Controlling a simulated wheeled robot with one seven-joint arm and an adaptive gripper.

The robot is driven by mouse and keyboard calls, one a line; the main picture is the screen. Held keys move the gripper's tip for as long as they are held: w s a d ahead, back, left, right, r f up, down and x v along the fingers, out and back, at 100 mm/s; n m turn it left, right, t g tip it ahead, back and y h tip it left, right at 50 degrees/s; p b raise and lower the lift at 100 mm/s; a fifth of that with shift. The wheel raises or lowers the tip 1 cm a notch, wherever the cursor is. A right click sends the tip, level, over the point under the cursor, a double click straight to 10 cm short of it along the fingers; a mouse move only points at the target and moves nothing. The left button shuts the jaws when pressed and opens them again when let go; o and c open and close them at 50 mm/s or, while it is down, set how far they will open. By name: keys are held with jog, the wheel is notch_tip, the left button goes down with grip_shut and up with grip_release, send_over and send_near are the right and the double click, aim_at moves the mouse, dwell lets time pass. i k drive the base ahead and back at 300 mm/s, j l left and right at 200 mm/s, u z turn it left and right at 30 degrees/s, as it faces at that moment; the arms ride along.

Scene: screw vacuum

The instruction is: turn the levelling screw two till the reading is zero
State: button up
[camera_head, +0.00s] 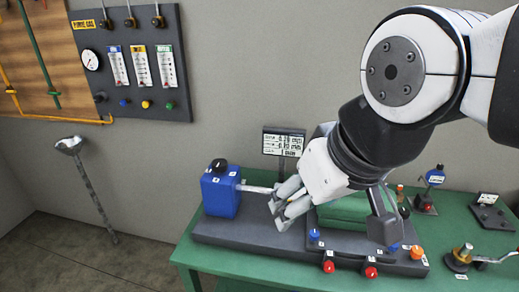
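A small display (283,143) stands behind the dark base plate (240,233) with lines of digits, too small to read surely. Blue knobs (314,234) and (394,248), red knobs (328,267) and (370,272) and an orange knob (417,252) sit along the right part of the plate. Their tags are too small to read, so I cannot tell which is levelling screw two. My gripper (278,212) hangs over the plate, left of the near blue knob and by the end of a silver rod (256,189). Its finger gap is unclear; I see nothing held.
A blue box (221,192) with a black knob stands at the plate's left end. A green block (345,208) lies behind the knobs, partly hidden by my arm. Small devices (430,185), (490,215) and a brass-topped piece with a handle (463,255) stand on the green table (205,255) at right.

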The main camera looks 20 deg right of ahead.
aim_at(394, 248)
jog(key=z, duration=1.2)
jog(key=u, duration=1.3)
jog(key=k+l+z, duration=0.1)
jog(key=z, duration=1.1)
